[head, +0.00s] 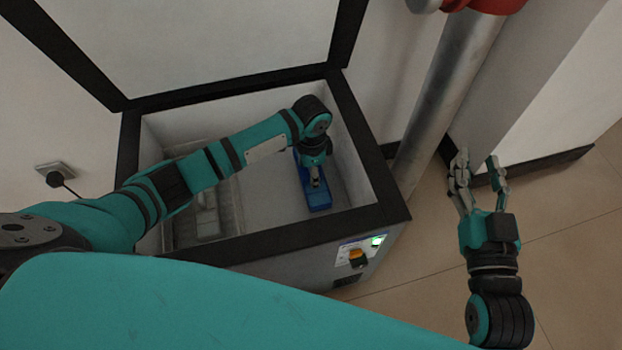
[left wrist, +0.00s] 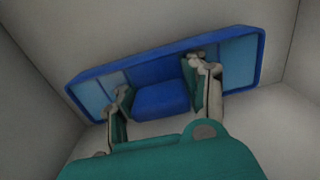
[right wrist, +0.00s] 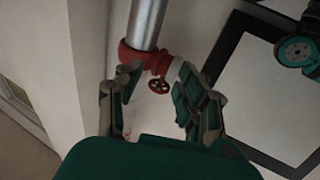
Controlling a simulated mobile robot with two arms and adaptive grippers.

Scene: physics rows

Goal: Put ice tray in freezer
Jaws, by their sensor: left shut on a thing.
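The blue ice tray (head: 319,196) is inside the open chest freezer (head: 262,238), near its right inner wall. In the left wrist view the tray (left wrist: 108,92) is long, with lighter blue sections and a raised darker blue block in the middle. My left gripper (head: 316,178) reaches down into the freezer. In the left wrist view its fingers (left wrist: 160,95) stand on both sides of the raised block and are shut on the tray. Whether the tray touches the freezer floor cannot be told. My right gripper (head: 476,168) is outside the freezer to the right, open and empty.
The freezer lid (head: 210,45) stands open at the back. A grey pipe (head: 450,95) with red fittings rises right of the freezer. Floor (head: 570,225) on the right is clear.

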